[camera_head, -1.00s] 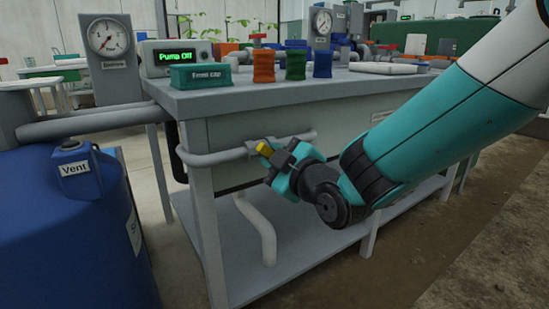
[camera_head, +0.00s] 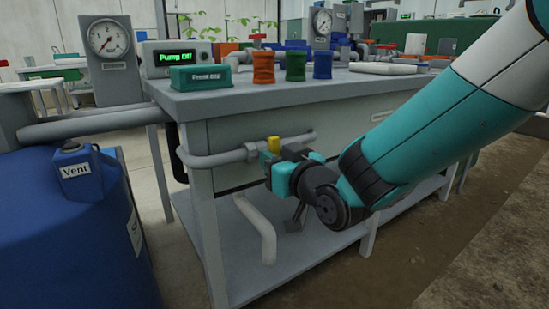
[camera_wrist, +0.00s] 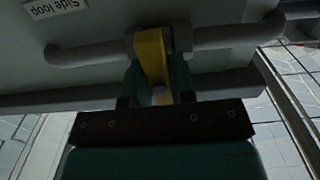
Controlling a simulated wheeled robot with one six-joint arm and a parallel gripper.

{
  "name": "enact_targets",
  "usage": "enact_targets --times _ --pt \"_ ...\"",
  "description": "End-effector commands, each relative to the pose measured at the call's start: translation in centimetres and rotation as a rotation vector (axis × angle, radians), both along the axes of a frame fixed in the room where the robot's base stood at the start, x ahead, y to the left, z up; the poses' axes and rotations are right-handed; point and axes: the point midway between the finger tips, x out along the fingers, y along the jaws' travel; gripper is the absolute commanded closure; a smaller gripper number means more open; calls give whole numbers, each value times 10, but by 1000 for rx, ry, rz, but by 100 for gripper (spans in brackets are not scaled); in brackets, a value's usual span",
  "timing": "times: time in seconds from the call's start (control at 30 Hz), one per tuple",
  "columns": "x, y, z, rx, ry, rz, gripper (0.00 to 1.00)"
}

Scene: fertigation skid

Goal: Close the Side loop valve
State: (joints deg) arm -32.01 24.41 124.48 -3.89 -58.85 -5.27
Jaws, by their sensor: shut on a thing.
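The side loop valve has a yellow handle (camera_head: 273,145) on a grey pipe (camera_head: 220,158) along the bench's front. In the head view the handle stands roughly upright, crosswise to the pipe. My gripper (camera_head: 268,166) is at the valve, shut on the handle. In the wrist view the yellow handle (camera_wrist: 152,62) lies between my two teal fingers (camera_wrist: 158,90). A "Side loop" label (camera_wrist: 55,7) shows upside down at the top left of the wrist view. My gripper partly hides the handle's lower end and the valve body in the head view.
A blue tank (camera_head: 70,235) marked "Vent" stands at the left. The bench (camera_head: 330,95) carries a gauge, a "Pump Off" display (camera_head: 178,58), a green box and several coloured containers. A lower shelf (camera_head: 245,270) with a white pipe (camera_head: 262,228) lies below my gripper.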

Motion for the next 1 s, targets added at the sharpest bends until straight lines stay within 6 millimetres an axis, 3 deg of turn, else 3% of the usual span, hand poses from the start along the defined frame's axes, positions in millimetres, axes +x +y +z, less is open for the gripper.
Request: enact_targets --times 0.67,0.7,0.77,1.0 --pt "-1 1 -1 54 40 2 100" --pt "-1 1 -1 54 40 2 72" --pt "-1 1 -1 54 40 2 58" --pt "0 0 -1 53 37 1 55"
